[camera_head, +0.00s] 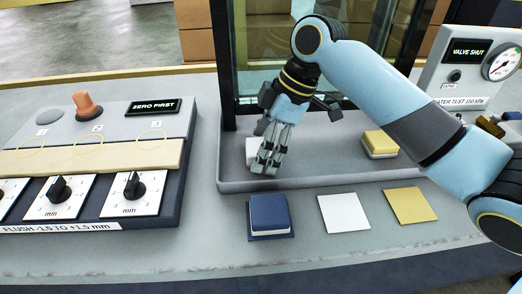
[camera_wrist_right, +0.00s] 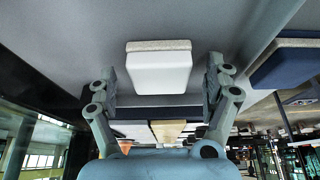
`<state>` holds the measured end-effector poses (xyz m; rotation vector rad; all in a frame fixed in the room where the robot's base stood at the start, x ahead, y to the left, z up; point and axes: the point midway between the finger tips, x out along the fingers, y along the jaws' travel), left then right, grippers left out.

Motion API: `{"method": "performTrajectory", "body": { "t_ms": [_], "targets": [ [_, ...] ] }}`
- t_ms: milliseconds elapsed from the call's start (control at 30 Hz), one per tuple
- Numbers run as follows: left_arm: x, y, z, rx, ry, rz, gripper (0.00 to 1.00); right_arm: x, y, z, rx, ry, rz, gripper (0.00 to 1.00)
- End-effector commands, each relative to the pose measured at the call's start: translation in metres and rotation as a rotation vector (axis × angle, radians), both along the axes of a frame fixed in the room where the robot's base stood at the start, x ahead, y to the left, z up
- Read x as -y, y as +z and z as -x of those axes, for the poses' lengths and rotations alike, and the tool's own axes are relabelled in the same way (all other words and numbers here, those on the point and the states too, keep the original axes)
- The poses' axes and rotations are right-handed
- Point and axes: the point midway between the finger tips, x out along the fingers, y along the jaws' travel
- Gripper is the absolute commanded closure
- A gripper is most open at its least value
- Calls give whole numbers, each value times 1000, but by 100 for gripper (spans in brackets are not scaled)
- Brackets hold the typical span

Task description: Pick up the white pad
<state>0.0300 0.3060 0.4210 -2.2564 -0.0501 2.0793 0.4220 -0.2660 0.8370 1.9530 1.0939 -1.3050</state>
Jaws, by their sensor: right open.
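The white pad (camera_head: 252,150) lies in the grey tray (camera_head: 330,180) near its left end, partly hidden behind my right gripper (camera_head: 270,160). In the right wrist view the white pad (camera_wrist_right: 159,70) is between the two fingers of my right gripper (camera_wrist_right: 164,85), with a gap on each side. The right gripper is open and not touching the pad's sides there. My left gripper does not show in either view.
A yellow pad (camera_head: 380,143) lies in the tray's right part. In front are a blue pad (camera_head: 268,214), a white square (camera_head: 344,212) and a yellow square (camera_head: 411,205). A dial panel (camera_head: 95,170) stands left, a valve box (camera_head: 470,65) right. A dark-framed glass pane rises behind.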

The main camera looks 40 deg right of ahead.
Motion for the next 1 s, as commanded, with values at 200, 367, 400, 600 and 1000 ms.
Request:
{"method": "performTrajectory", "body": {
  "t_ms": [200,367,400,600,1000],
  "targets": [
    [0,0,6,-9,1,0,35,0,0,0,0,0,0,42],
    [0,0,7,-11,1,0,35,0,0,0,0,0,0,62],
    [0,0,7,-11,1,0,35,0,0,0,0,0,0,68],
    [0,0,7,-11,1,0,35,0,0,0,0,0,0,77],
    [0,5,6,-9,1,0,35,0,25,0,2,0,0,77]
  ]
}}
